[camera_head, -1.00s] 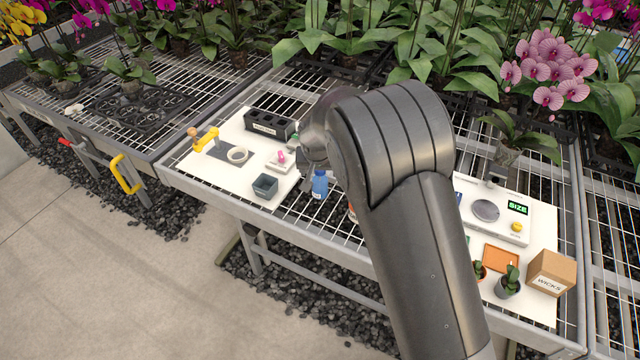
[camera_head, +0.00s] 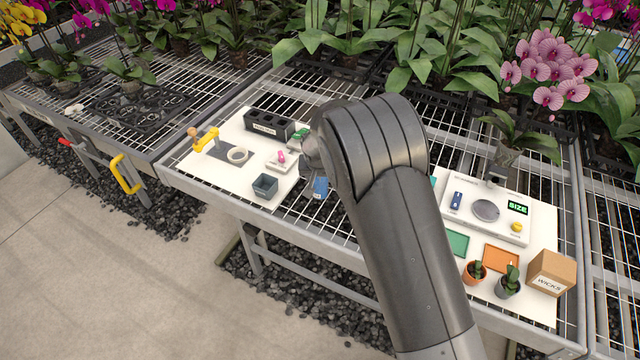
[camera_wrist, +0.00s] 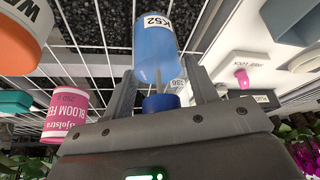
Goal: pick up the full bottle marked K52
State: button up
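A blue translucent bottle (camera_wrist: 155,45) with a white K52 label and a dark blue cap (camera_wrist: 160,102) fills the upper middle of the wrist view. In the head view, the blue bottle (camera_head: 320,187) stands on the wire bench beside the white board, its top partly hidden by my arm. My gripper (camera_wrist: 161,72) is open, with one finger on each side of the bottle's cap end. Gaps seem to show between fingers and bottle; I see no clear contact. The fingers are hidden behind my arm in the head view.
A pink bloom-feed bottle (camera_wrist: 65,112) and an orange-and-white container (camera_wrist: 20,35) stand close on the left in the wrist view. In the head view, a black rack (camera_head: 268,126), grey bin (camera_head: 265,186), scale (camera_head: 487,212), potted plants and WICKS box (camera_head: 552,272) surround the area.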

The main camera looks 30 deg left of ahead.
jog(key=c, duration=0.7)
jog(key=shift+r, duration=0.1)
